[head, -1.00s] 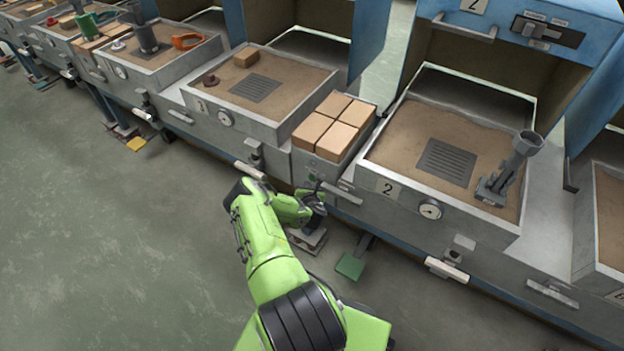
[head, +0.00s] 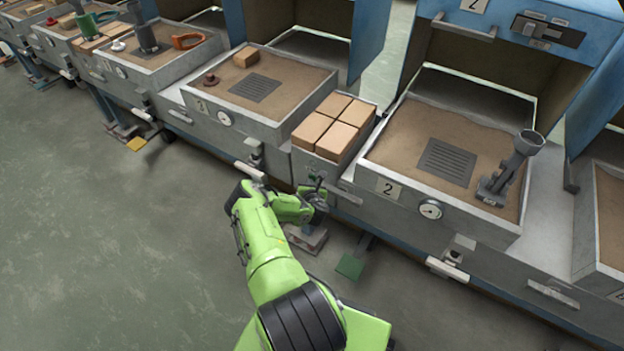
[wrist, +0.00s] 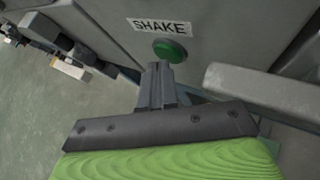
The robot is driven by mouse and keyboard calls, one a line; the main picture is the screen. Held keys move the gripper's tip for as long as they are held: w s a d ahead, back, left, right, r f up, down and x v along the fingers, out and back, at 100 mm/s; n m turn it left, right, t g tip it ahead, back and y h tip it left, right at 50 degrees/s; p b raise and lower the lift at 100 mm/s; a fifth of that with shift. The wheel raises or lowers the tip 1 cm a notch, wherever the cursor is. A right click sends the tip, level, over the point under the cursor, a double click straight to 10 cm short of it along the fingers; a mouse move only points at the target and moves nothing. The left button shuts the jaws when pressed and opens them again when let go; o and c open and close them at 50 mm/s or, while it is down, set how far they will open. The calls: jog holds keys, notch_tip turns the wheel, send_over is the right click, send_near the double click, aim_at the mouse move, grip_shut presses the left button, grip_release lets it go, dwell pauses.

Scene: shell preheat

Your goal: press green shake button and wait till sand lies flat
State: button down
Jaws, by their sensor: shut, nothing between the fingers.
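The green shake button (wrist: 170,51) sits on a grey panel under a label reading SHAKE (wrist: 160,27) in the wrist view. My gripper (wrist: 158,68) is shut and empty, its fingertips just below the button in the picture. I cannot tell whether they touch it. In the head view my gripper (head: 319,190) is at the panel below the box of bricks. Sand (head: 410,135) fills the tray of station 2; it looks slightly uneven along its back edge. The left tray's sand (head: 300,80) looks mostly level.
A box of tan bricks (head: 335,125) stands between the trays. A grey tool (head: 508,170) stands in the station 2 tray. A grey bar handle (wrist: 270,95) lies right of my gripper. A green pedal (head: 349,267) is near the floor. Open floor lies left.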

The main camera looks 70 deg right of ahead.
jog(key=shift+d, duration=0.2)
dwell(0.5)
jog(key=shift+w+a, duration=0.1)
jog(key=shift+a, duration=0.75)
jog(key=shift+w+a, duration=0.2)
jog(key=shift+a, duration=1.05)
jog(key=shift+w+a, duration=0.2)
jog(key=shift+a, duration=1)
